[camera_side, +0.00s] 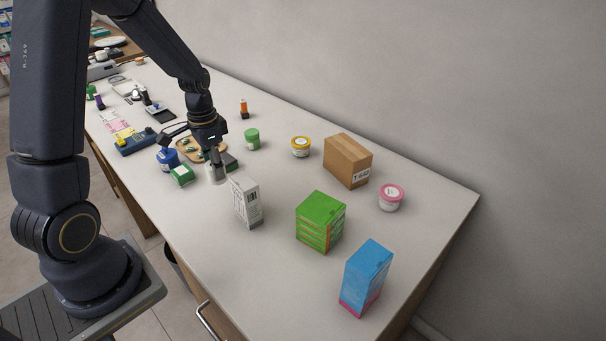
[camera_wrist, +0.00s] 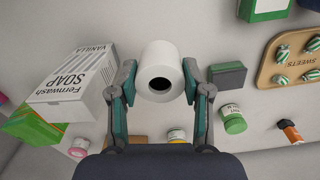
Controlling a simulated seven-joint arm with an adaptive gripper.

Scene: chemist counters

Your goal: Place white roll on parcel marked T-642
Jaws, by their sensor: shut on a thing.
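The white roll (camera_side: 215,175) is upright between the fingers of my gripper (camera_side: 211,160), over the middle of the counter. In the wrist view the roll (camera_wrist: 161,58) shows its dark core hole, and the gripper pads (camera_wrist: 159,80) press on its left and right sides. My gripper is shut on it. I cannot tell whether the roll's lower end touches the counter. The parcel marked T-642 (camera_side: 347,163) is a brown cardboard box near the wall, to the right of the gripper and apart from it. Its top looks clear.
A white soap box (camera_side: 246,203) stands close right of the roll, with green (camera_side: 320,222) and blue (camera_side: 366,278) boxes beyond. A yellow-lidded tub (camera_side: 301,147) and pink-lidded tub (camera_side: 391,198) flank the parcel. A wooden tray (camera_wrist: 299,66) and dark box (camera_wrist: 228,75) are near the roll.

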